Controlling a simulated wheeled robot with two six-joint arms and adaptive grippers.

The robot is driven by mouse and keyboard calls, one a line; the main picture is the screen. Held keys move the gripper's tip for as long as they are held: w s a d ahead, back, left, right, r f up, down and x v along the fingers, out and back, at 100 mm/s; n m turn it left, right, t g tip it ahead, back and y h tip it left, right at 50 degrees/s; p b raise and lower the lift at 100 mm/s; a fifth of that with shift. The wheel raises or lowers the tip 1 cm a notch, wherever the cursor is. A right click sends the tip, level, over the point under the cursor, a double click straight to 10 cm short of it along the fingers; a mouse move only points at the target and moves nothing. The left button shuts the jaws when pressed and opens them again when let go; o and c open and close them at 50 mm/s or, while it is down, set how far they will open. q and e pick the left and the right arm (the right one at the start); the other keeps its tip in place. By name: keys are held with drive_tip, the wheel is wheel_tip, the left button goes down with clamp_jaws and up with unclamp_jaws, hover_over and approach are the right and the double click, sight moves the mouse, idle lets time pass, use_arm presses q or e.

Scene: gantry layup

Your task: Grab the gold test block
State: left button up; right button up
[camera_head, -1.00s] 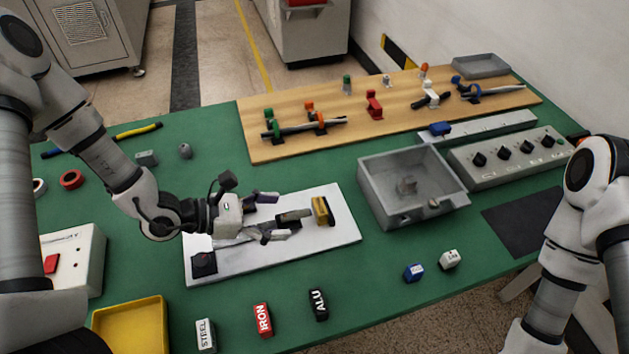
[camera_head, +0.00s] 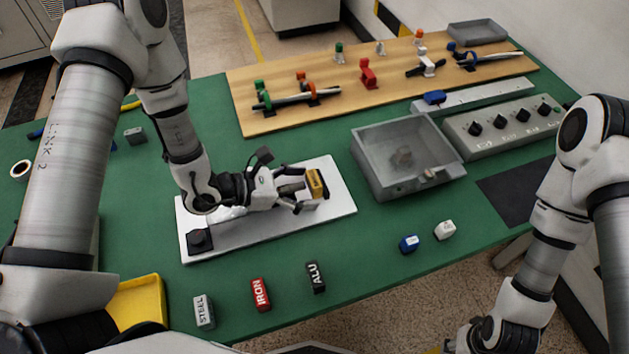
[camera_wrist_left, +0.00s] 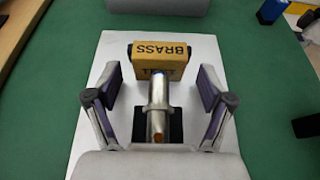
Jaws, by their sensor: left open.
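The gold test block (camera_head: 317,183), marked BRASS in the left wrist view (camera_wrist_left: 161,62), sits at the far end of a white plate (camera_head: 240,233). My left gripper (camera_head: 305,193) is open, its fingertips reaching toward the block. In the left wrist view the fingers (camera_wrist_left: 161,92) are spread to either side, a little short of the block. A metal rod (camera_wrist_left: 157,110) lies between the fingers and points at the block. My right arm is at the right; its gripper is mostly cut off at the bottom edge of the head view.
STEEL (camera_head: 204,311), IRON (camera_head: 261,294) and ALU (camera_head: 315,277) blocks stand in front of the plate. A grey box (camera_head: 405,160) is to the right, near blue (camera_head: 409,244) and white (camera_head: 445,230) blocks. A yellow tray (camera_head: 138,300) is at the front left.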

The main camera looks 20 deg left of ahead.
use_arm(q)
drive_tip(key=shift+a, duration=0.15)
drive_tip(key=c, duration=0.7)
clamp_jaws()
